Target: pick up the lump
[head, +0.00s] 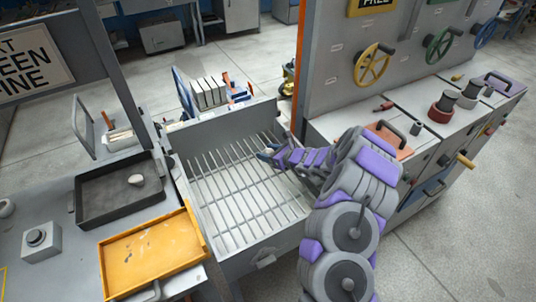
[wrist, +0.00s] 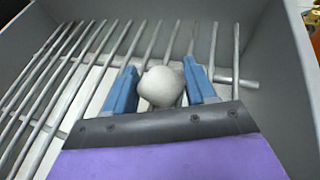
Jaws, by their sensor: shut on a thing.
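A pale grey rounded lump (wrist: 161,87) sits between the two blue fingers of my gripper (wrist: 160,70) in the wrist view. The fingers are shut on it from both sides. Behind and below it are the metal bars of a grate (wrist: 75,75) inside a grey box. I cannot tell whether the lump touches the bars. In the head view my gripper (head: 267,152) is over the far right part of the grate (head: 235,195). Another pale lump (head: 136,180) lies in a black tray (head: 92,215) at the left.
The grey box walls (head: 222,128) surround the grate. An orange tray (head: 112,276) is at its left front, beside a grey button box (head: 40,243). A panel with a yellow wheel (head: 373,65) and a cabinet with handles (head: 388,139) stand at the right.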

